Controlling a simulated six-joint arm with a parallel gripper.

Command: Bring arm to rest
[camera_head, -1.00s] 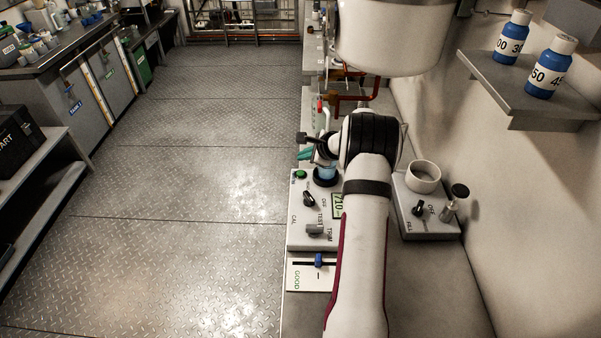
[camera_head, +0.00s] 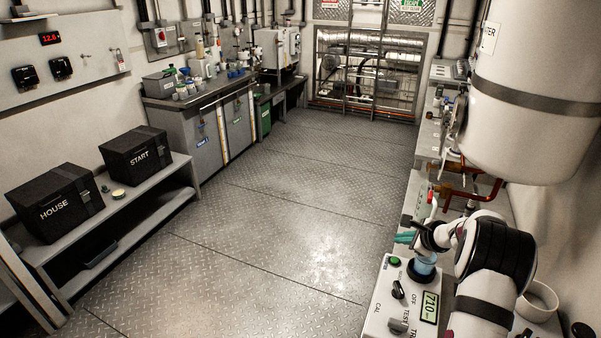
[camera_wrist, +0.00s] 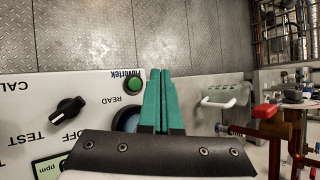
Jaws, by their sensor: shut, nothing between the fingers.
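My gripper (camera_head: 405,238) shows at the right in the head view, its teal fingers at the left end of my bent white arm. In the wrist view the two teal fingers (camera_wrist: 157,100) lie together, shut and empty. They are over the edge of a white meter panel (camera_head: 392,285), beside its green button (camera_wrist: 133,84) and its round blue well (camera_head: 424,266). Whether the fingers touch anything below cannot be told. The panel's display (camera_head: 430,307) reads 710. My wrist hides part of the bench behind it.
A large white tank (camera_head: 530,110) hangs above my arm. Red-handled piping (camera_head: 470,188) stands beyond the gripper. A white ring-shaped cup (camera_head: 538,299) is right of my arm. Black boxes marked HOUSE (camera_head: 58,205) and START (camera_head: 137,153) sit on the left shelf. The floor between is clear.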

